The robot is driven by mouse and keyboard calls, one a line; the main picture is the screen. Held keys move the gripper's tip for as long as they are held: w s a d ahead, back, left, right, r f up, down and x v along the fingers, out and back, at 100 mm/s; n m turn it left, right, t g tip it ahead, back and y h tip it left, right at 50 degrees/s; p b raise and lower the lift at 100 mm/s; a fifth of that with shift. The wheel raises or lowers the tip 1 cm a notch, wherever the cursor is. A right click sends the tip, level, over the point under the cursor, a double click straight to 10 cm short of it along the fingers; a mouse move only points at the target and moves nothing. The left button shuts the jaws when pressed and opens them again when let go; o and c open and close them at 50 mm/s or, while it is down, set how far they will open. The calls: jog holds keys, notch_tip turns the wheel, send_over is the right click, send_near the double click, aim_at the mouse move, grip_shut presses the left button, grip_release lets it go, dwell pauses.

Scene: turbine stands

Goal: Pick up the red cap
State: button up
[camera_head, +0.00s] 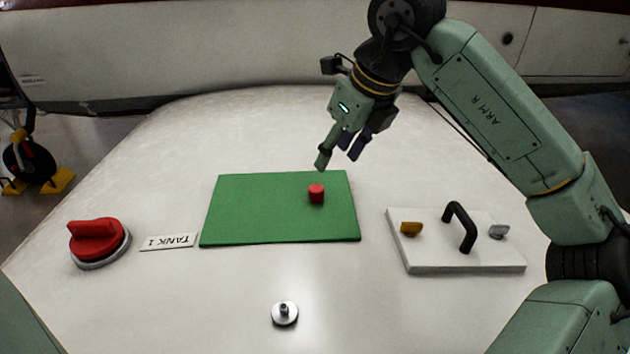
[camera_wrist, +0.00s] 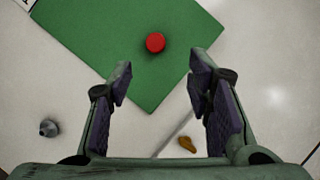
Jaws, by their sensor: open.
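The red cap (camera_head: 316,194) is a small red cylinder standing on the right part of the green mat (camera_head: 265,220). In the wrist view the red cap (camera_wrist: 155,43) shows as a round red disc on the green mat (camera_wrist: 100,35), beyond the fingertips and roughly between their lines. My gripper (camera_head: 338,162) is open and empty, above and behind the cap in the head view. Its two fingers with dark pads also show in the wrist view (camera_wrist: 160,75), well apart. Nothing hides the cap.
A white board (camera_head: 465,264) with a black handle (camera_head: 460,226), an orange knob (camera_head: 411,229) and a grey knob (camera_head: 499,231) lies right. A red rotary knob (camera_head: 95,238) and a "TANK 1" label (camera_head: 168,242) are left. A small metal fitting (camera_head: 285,313) stands in front.

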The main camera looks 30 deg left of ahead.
aim_at(317, 188)
jog(key=x, duration=1)
jog(key=shift+s+a+f, duration=0.1)
jog(key=shift+s+a, duration=0.15)
jog(key=shift+s, duration=0.05)
jog(key=c, duration=0.9)
jog(key=shift+r, duration=0.45)
notch_tip(317, 188, up, 2)
jog(key=shift+r, duration=0.2)
jog(key=s+d+b, duration=0.1)
jog(key=s+d, duration=0.1)
jog(key=s, duration=0.2)
jog(key=s+d+r+b, duration=0.1)
jog(key=s+d, duration=0.1)
jog(key=s, duration=0.3)
jog(key=s+d+b, duration=0.1)
jog(key=s+d, duration=0.2)
jog(key=s, duration=0.2)
jog(key=shift+s+r+b, duration=0.25)
jog(key=shift+r+b, duration=0.1)
